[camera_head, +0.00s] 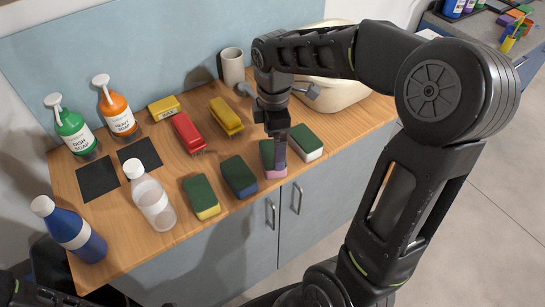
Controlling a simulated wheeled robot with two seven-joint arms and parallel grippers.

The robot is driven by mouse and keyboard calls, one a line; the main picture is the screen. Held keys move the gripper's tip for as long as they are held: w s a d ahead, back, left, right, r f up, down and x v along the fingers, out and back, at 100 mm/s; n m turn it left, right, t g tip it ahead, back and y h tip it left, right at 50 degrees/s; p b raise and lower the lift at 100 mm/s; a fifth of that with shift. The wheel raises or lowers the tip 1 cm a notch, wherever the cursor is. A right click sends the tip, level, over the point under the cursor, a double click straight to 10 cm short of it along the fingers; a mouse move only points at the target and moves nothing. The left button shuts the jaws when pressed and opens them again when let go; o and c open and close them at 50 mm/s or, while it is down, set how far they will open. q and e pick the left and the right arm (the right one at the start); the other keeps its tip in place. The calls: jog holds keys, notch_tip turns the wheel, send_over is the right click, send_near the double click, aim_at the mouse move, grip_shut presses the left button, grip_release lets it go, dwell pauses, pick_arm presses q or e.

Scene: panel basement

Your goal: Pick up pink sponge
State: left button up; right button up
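The pink sponge (268,172) has a dark green top and lies on the wooden counter (240,205) near its front edge. It is in a row between a blue sponge and a white sponge. My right gripper (280,158) comes down from above, with its finger end over the pink sponge and hiding part of it. Contact and the gap between its fingers cannot be made out. My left gripper is not in view; only dark arm parts show at the lower left.
The yellow sponge (206,211), blue sponge (243,189) and white sponge (308,156) stand close by. Behind are a red stapler (188,133), a yellow stapler (226,116), a mug (232,66) and a sink (340,92). Several bottles, including a clear one (152,200), stand left.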

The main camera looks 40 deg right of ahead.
aim_at(272, 153)
notch_tip(272, 153, down, 5)
jog(key=shift+a+f+p, duration=0.1)
jog(key=shift+a+p, duration=0.05)
jog(key=shift+p, duration=0.45)
jog(key=shift+c, duration=0.4)
jog(key=c, duration=1.2)
notch_tip(272, 153, up, 10)
jog(key=shift+r+b, duration=0.1)
jog(key=shift+b, duration=0.45)
